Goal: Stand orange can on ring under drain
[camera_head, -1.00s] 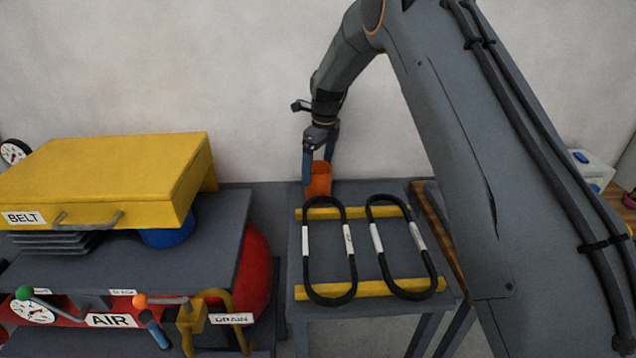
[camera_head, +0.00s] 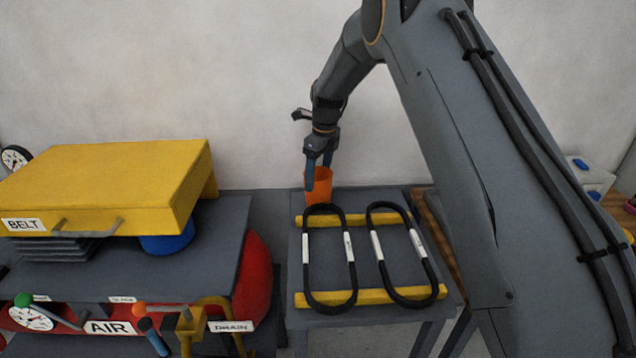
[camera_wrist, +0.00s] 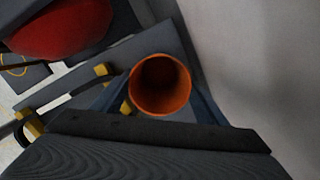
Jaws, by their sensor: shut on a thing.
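The orange can (camera_head: 322,187) is an open-topped cylinder at the back left of the small grey table. My gripper (camera_head: 318,174) is shut on it, with its fingers at the sides of the can. In the wrist view the can (camera_wrist: 160,85) shows its open mouth and looks empty. The DRAIN label (camera_head: 231,327) and yellow drain pipe (camera_head: 238,345) are at the front of the red tank. A thin yellow ring (camera_wrist: 14,64) on a dark surface shows at the wrist view's left edge.
Two black loops (camera_head: 330,258) lie across yellow bars (camera_head: 372,296) on the small table, just in front of the can. The yellow BELT cover (camera_head: 110,180) and red tank (camera_head: 256,280) stand to the left. A wall is close behind.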

